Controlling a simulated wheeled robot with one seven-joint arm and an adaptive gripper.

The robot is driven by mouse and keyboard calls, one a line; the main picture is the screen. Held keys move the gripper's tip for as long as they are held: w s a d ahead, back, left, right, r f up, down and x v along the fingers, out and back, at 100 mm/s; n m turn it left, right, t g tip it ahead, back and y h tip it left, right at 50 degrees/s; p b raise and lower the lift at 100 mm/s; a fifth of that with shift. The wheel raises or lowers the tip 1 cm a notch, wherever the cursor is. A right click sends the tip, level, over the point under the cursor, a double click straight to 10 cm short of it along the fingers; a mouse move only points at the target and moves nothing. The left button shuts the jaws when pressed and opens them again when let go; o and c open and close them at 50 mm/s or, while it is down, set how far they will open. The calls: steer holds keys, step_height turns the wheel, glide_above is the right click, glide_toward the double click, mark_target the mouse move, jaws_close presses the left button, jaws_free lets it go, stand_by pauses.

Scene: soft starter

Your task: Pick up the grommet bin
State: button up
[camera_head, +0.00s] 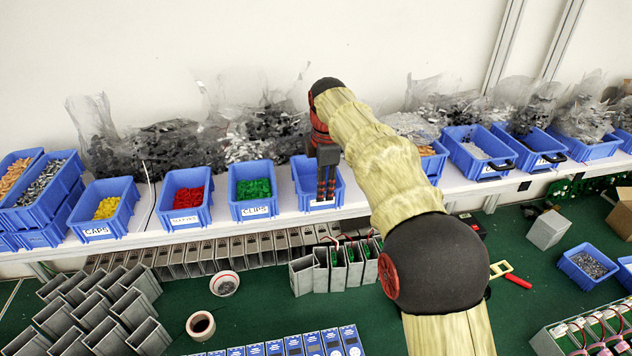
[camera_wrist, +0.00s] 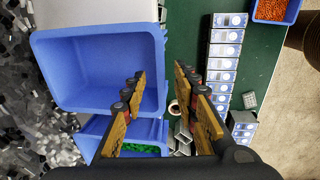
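A blue bin (camera_head: 303,173) stands on the white shelf under my gripper. Its label is mostly hidden by the fingers, so I cannot read whether it says grommets. In the wrist view this bin (camera_wrist: 85,68) looks empty, with bare blue walls and floor. My gripper (camera_wrist: 160,76) is open and points down at the bin's front side. In the wrist view one finger overlaps the bin's inside and the other lies beyond its front rim, over the green bench. Nothing is between the fingers except possibly the front wall; I cannot tell whether they touch it. The gripper (camera_head: 326,198) also shows in the head view.
The bin of green clips (camera_head: 254,190) stands just left, then bins of red (camera_head: 187,197) and yellow parts (camera_head: 107,207). A bin of orange parts (camera_head: 430,158) is to the right, partly behind my arm. Bagged parts (camera_head: 165,150) line the wall. Grey housings (camera_head: 335,268) stand below the shelf.

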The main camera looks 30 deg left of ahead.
mark_target(322, 207)
steer(key=f, duration=0.2)
steer(key=f+p, duration=0.1)
steer(key=f, duration=0.1)
steer(key=shift+w+a, duration=0.1)
steer(key=shift+w, duration=0.15)
steer(key=shift+c, duration=0.6)
jaws_close()
